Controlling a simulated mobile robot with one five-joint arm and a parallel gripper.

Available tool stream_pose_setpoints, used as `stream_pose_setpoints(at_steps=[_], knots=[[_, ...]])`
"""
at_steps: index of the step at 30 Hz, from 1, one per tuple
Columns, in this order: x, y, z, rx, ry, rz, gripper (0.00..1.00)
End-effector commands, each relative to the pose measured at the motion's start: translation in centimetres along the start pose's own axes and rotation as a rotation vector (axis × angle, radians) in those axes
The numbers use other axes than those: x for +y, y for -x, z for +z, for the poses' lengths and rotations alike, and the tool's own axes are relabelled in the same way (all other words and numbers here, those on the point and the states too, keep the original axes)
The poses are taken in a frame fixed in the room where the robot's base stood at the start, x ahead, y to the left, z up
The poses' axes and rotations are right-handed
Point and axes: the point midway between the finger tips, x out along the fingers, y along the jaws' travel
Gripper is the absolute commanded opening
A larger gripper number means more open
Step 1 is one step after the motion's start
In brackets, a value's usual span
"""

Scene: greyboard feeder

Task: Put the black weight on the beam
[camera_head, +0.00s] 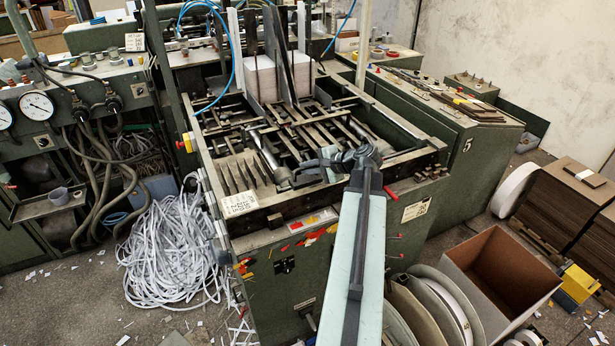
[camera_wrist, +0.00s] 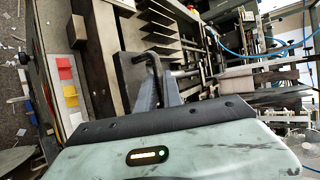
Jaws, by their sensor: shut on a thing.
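My gripper (camera_head: 326,170) reaches left from the end of my pale arm, over the front part of the green machine's open frame. In the wrist view my gripper (camera_wrist: 160,88) shows its two grey fingers close together around a dark bent piece (camera_wrist: 152,62). I take this piece for the black weight, but its full shape is partly hidden by the fingers. Several dark metal bars cross the frame below and behind. I cannot tell for certain which is the beam. The front rail (camera_head: 262,216) of the frame runs just below my gripper.
Upright plates and a white paper stack (camera_head: 262,78) stand at the frame's back. Pointed slats (camera_head: 238,176) lie left of my gripper. A heap of paper strips (camera_head: 175,245) lies on the floor at left. An open box (camera_head: 500,275) stands at right.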

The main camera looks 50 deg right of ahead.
Motion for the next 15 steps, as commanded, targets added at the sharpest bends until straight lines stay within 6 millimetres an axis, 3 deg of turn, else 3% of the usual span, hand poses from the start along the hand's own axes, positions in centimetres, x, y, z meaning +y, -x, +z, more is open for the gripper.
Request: stream_pose_setpoints(at_steps=[1, 5, 12, 15], knots=[[1.3, -0.9, -0.3, -0.002, -0.001, -0.002, 0.0], [2.5, -1.6, -0.6, -0.001, -0.001, -0.002, 0.0], [2.3, -1.5, -0.6, -0.001, 0.0, -0.001, 0.0], [2.4, -1.5, -0.6, 0.0, 0.001, 0.001, 0.33]])
